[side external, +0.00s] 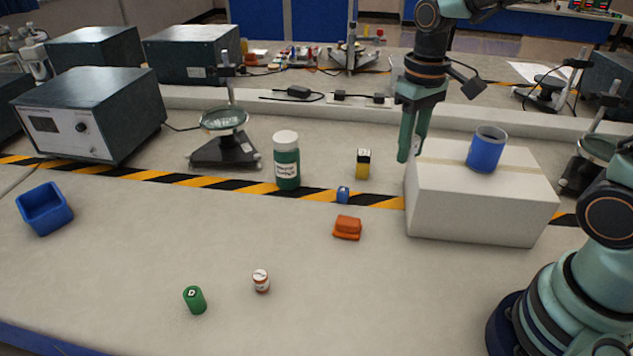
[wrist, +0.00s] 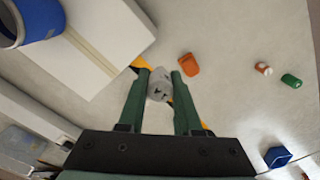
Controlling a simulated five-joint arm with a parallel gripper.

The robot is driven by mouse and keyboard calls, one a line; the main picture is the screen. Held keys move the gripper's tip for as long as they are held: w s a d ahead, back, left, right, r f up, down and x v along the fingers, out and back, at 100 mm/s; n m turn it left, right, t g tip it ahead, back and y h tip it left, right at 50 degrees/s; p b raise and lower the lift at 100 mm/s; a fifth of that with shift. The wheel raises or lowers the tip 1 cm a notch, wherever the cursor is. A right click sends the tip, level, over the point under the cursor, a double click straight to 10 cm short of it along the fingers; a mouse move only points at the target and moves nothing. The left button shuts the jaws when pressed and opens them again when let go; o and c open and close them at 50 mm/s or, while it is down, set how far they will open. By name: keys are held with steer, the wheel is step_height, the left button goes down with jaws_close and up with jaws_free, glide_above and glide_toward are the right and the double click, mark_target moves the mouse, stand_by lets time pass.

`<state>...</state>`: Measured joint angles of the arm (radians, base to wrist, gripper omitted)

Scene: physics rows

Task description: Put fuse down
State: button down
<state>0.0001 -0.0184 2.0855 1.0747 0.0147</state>
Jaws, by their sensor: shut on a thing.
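A small pale grey cylinder, which I take as the fuse (wrist: 159,85), sits between my fingertips in the wrist view, with a dark mark on its end. My gripper (wrist: 160,82) is shut on it. In the side view my gripper (side external: 411,150) points down at the back left corner of the white box. The fuse is mostly hidden there by the fingers. I cannot tell how high it is above the table.
The white box (side external: 475,215) bears a blue cup (side external: 486,150). A blue bin (side external: 45,212) is far left.

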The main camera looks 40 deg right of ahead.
mark_target(381, 219)
steer(key=shift+m, duration=0.5)
steer(key=w+f, duration=0.1)
steer(key=f, duration=0.5)
steer(key=w+f, duration=0.1)
steer(key=f, duration=0.5)
steer(key=w+f, duration=0.2)
steer(key=f, duration=0.4)
steer(key=shift+f, duration=0.15)
steer(key=c, duration=0.6)
jaws_free()
